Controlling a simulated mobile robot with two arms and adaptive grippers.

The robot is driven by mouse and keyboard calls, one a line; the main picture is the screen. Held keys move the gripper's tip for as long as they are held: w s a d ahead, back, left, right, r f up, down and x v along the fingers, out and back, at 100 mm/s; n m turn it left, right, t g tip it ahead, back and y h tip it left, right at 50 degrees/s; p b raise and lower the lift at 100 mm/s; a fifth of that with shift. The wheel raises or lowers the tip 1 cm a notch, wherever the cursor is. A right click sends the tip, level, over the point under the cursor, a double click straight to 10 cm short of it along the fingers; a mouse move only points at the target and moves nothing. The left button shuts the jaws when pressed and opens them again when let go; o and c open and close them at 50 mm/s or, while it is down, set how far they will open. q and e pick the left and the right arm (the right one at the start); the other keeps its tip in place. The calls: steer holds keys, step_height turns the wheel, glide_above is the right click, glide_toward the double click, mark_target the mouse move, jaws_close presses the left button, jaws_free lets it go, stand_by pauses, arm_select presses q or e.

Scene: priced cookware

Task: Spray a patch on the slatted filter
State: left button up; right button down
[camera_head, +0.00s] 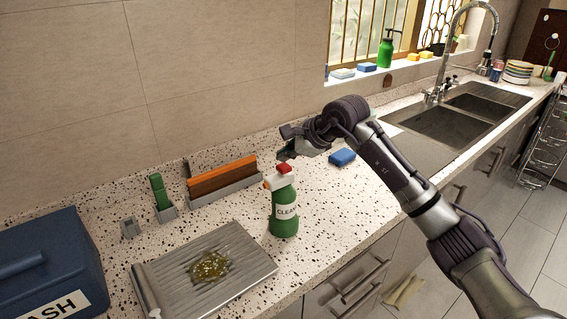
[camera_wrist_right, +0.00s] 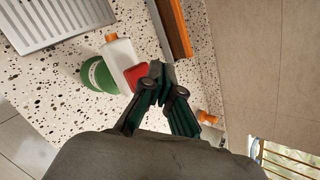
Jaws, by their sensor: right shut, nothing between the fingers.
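The slatted filter (camera_head: 238,243) lies flat on the speckled counter, with a greasy yellow-brown patch (camera_head: 209,267) near its middle. A green and white spray bottle (camera_head: 284,213) labelled "CLEA…" stands upright right of the filter, with a red part on top and an orange nozzle toward the filter. My right gripper (camera_head: 286,153) is shut and empty just above and behind the bottle's top. In the right wrist view the closed fingertips (camera_wrist_right: 160,72) are beside the bottle's red part (camera_wrist_right: 136,75); contact cannot be told. The filter's corner (camera_wrist_right: 50,22) also shows there. My left gripper is not in view.
A blue bin (camera_head: 50,262) stands left of the filter. Behind are a green block (camera_head: 159,191) in a holder and an orange-brown bar (camera_head: 222,177) in a grey tray. A blue sponge (camera_head: 342,157) lies behind my right arm. The sink (camera_head: 440,127) is farther right.

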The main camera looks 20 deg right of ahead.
mark_target(285, 167)
steer(key=shift+r, duration=0.25)
step_height(285, 167, up, 6)
steer(key=p, duration=0.3)
stand_by(0.4)
stand_by(1.8)
